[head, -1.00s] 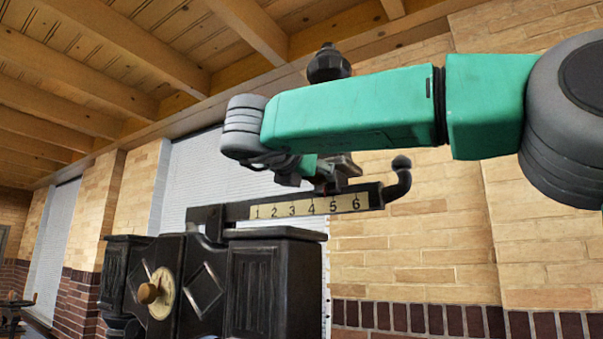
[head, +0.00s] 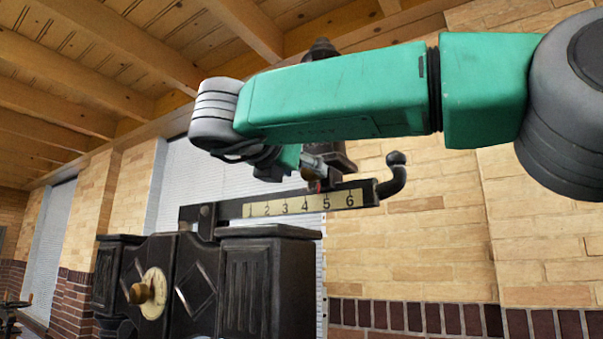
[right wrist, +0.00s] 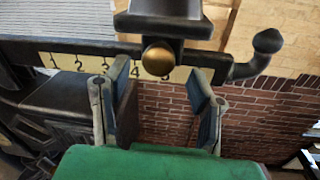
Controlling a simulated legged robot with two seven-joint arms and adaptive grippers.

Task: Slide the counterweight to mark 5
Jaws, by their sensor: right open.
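The counterweight is a dark block with a finial on top (head: 322,50) and a brass knob (right wrist: 158,59) facing the wrist camera. It sits on the black beam (head: 365,193), whose pale scale (head: 288,205) is numbered 1 to 6. In the head view, a small red pointer (head: 317,186) is between 4 and 5, nearer 5; my arm hides much of the block. In the right wrist view, the knob covers the scale near 5. My right gripper (right wrist: 160,92) is open, its fingers spread to either side below the knob, not closed on it. My left gripper is out of view.
The beam ends at the right in an upturned hook with a ball tip (head: 396,158). A dark press body (head: 250,285) with a round brass plate and knob (head: 148,290) stands below. A brick wall (head: 450,240) is behind. Space right of the hook looks clear.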

